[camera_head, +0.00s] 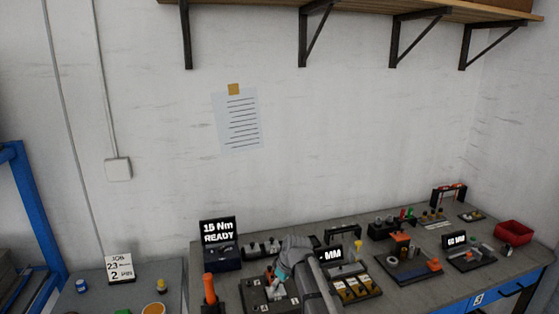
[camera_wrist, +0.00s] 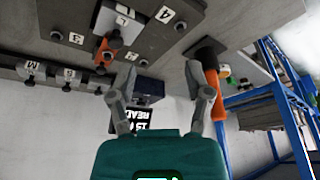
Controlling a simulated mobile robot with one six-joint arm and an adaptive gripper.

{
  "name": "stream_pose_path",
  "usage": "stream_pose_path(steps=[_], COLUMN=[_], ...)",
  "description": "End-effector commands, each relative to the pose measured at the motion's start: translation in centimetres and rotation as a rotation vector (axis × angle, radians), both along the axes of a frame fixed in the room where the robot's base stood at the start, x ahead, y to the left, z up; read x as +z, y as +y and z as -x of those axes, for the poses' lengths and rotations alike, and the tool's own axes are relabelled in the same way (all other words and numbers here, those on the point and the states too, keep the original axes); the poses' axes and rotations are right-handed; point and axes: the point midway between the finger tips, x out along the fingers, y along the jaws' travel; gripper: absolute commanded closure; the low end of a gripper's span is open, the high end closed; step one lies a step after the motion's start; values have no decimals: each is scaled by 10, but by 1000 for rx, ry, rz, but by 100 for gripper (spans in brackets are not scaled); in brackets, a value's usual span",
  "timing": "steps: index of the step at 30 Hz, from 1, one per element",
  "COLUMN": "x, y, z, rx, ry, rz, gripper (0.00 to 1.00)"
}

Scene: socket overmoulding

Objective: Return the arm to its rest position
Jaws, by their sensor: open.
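My gripper (camera_wrist: 163,78) is open in the wrist view, its two grey fingers spread in front of the teal body. I see nothing held between them. In the head view my grey arm reaches over the front of the bench, and the teal gripper part (camera_head: 284,271) shows above a dark numbered fixture plate (camera_head: 258,300). The arm hides part of that plate. In the wrist view the plate (camera_wrist: 88,30) appears upside down beyond the fingertips. An orange-handled tool (camera_head: 209,288) stands left of the plate; in the wrist view it (camera_wrist: 215,92) appears beside the right finger.
A display reading "15 Nm READY" (camera_head: 218,231) stands behind the orange-handled tool. Trays of yellow parts (camera_head: 356,288) and several fixtures lie to the right, with a red bin (camera_head: 513,232) at the far end.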

Motion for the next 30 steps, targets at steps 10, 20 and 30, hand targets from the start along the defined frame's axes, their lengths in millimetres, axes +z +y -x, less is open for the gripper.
stream_pose_path(steps=[10,20,30], x=[-34,-83,-94], y=[-58,-144,-174], z=[59,164,204], rx=[-248,-716,-927], ry=[103,252,301], rz=[50,150,196], gripper=[35,35,35])
